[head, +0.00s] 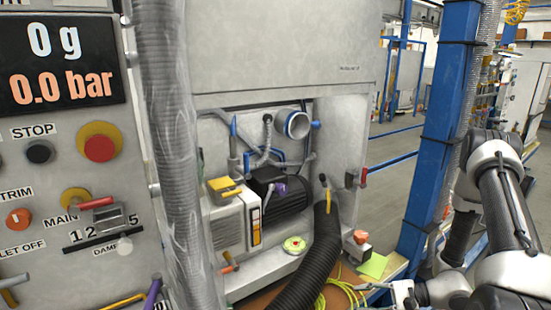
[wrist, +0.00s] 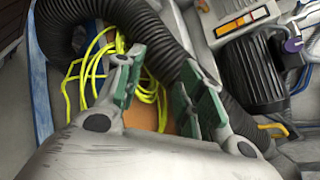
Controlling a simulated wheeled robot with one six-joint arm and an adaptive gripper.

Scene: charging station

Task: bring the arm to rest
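My gripper (wrist: 165,90) shows in the wrist view with its two green-padded fingers apart. Nothing is held between them. Beyond the fingers are a brown surface, a loose coil of yellow cable (wrist: 97,62) and a thick black ribbed hose (wrist: 160,35). In the head view my white and dark arm (head: 505,200) is bent at the right, and its lower end reaches left along the bottom edge near the yellow cable (head: 340,287). The fingertips are hard to make out there.
The black hose (head: 318,255) curves out of an open cabinet bay holding a black motor (head: 280,197). A control panel (head: 65,150) with a display and knobs is at the left. A blue post (head: 445,120) stands close beside my arm. A red-topped button box (head: 358,245) sits nearby.

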